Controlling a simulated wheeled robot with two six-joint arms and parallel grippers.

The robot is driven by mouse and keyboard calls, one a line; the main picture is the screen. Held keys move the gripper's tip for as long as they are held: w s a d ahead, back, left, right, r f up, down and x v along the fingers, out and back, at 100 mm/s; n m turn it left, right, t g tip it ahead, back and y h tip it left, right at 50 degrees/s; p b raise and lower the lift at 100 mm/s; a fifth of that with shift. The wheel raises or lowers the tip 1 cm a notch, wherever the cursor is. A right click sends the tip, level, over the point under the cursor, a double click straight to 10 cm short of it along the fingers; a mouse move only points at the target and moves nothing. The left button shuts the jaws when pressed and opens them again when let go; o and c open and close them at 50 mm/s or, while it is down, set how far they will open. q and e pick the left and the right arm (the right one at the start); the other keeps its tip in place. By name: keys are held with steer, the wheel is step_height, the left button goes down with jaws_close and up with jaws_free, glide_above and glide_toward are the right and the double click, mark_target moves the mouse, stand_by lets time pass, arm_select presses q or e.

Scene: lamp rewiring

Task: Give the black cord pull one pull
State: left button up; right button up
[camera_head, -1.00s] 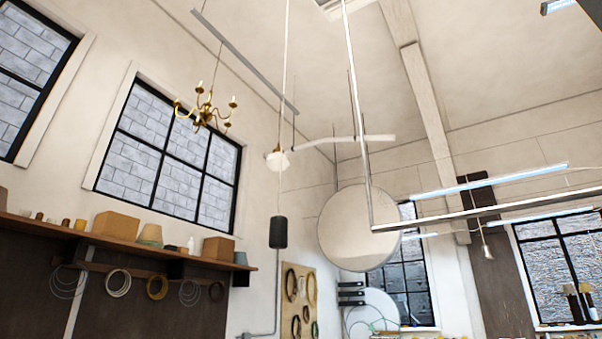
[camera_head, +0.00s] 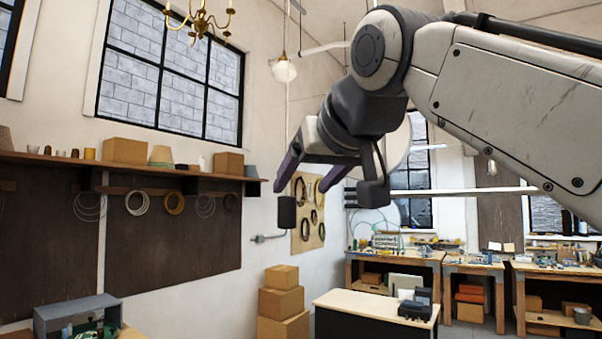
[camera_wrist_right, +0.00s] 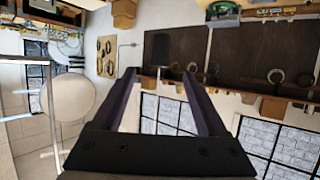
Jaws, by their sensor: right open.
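The black cord pull (camera_head: 286,212) is a dark cylinder hanging upright on a thin cord, in front of the pale wall left of the hoop board. My right gripper (camera_head: 302,187) reaches in from the right, its two purple-grey fingers open and pointing left and down. In the head view the left fingertip lies just above the pull, hiding part of its cord; the depth between them is hard to judge. In the right wrist view the pull (camera_wrist_right: 162,68) shows between the open fingertips, apart from both. My left gripper is not in view.
A globe lamp (camera_head: 284,71) and a brass chandelier (camera_head: 200,22) hang above. A long shelf (camera_head: 120,163) with boxes and coils runs along the left wall. Stacked cartons (camera_head: 283,300) and a black-sided table (camera_head: 375,308) stand below. Workbenches line the back.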

mark_target(290, 203)
steer(key=p+x, duration=0.2)
steer(key=x, duration=0.8)
steer(key=shift+f+p, duration=0.15)
steer(key=shift+p, duration=0.25)
jaws_close()
steer(key=shift+f+b, duration=1.35)
steer(key=shift+f, duration=0.05)
steer(key=shift+r+p, duration=1.35)
steer(key=shift+r, duration=0.05)
jaws_free()
